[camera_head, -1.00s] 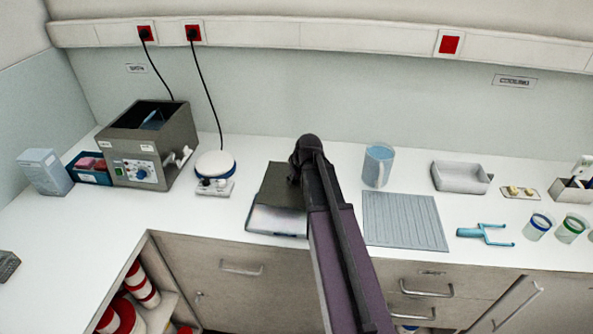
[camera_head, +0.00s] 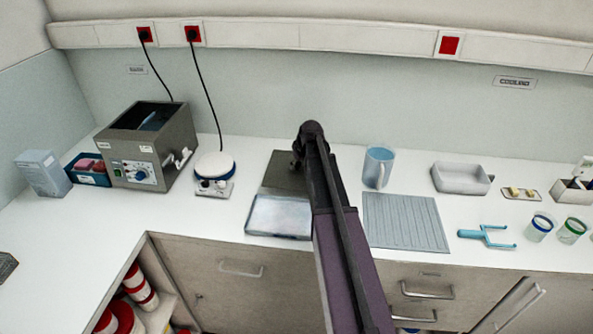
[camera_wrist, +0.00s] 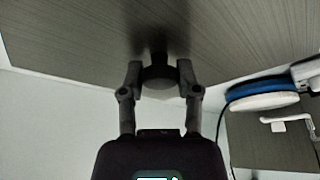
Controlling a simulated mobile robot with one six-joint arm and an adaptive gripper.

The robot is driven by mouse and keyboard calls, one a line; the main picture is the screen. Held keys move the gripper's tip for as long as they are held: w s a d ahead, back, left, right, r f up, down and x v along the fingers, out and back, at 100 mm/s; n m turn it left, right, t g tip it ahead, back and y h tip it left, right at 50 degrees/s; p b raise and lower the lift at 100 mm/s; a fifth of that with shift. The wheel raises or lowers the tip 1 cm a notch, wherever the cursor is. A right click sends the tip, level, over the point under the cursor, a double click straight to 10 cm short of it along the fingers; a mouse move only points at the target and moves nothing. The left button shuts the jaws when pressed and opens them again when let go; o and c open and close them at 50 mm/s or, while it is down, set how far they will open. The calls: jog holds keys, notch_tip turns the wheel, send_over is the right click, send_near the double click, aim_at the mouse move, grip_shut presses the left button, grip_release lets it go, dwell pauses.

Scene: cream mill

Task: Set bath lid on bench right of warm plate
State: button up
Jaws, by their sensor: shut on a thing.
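The bath lid (camera_head: 287,172) is a flat dark grey panel right of the warm plate (camera_head: 214,165), apart from it. In the wrist view the lid (camera_wrist: 85,40) spans the top, with its dark knob (camera_wrist: 158,78) between my fingers. My gripper (camera_wrist: 157,76) is shut on this knob; in the head view my arm hides it and the lid's right part. I cannot tell whether the lid touches the bench (camera_head: 120,225). The warm plate, white-topped with a blue ring, also shows in the wrist view (camera_wrist: 262,102). The grey bath (camera_head: 150,150) stands open at left.
A pale flat tray-like thing (camera_head: 279,217) lies in front of the lid, close to or partly under it. A ribbed mat (camera_head: 405,222) and blue jug (camera_head: 379,167) stand right of my arm. A cable (camera_head: 207,95) runs from the wall towards the warm plate.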

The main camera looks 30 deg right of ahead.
aim_at(298, 169)
jog(key=shift+w+d+f, duration=0.1)
jog(key=shift+w+d, duration=0.2)
jog(key=shift+w, duration=0.25)
notch_tip(298, 169, down, 4)
jog(key=b, duration=0.3)
jog(key=shift+r+b, duration=0.25)
jog(key=shift+b, duration=0.1)
jog(key=shift+f, duration=0.15)
jog(key=o, duration=1.1)
jog(key=shift+c, duration=0.2)
jog(key=shift+r, duration=0.25)
jog(key=p+v, duration=1.1)
jog(key=v, duration=0.1)
jog(key=shift+w+d, duration=0.1)
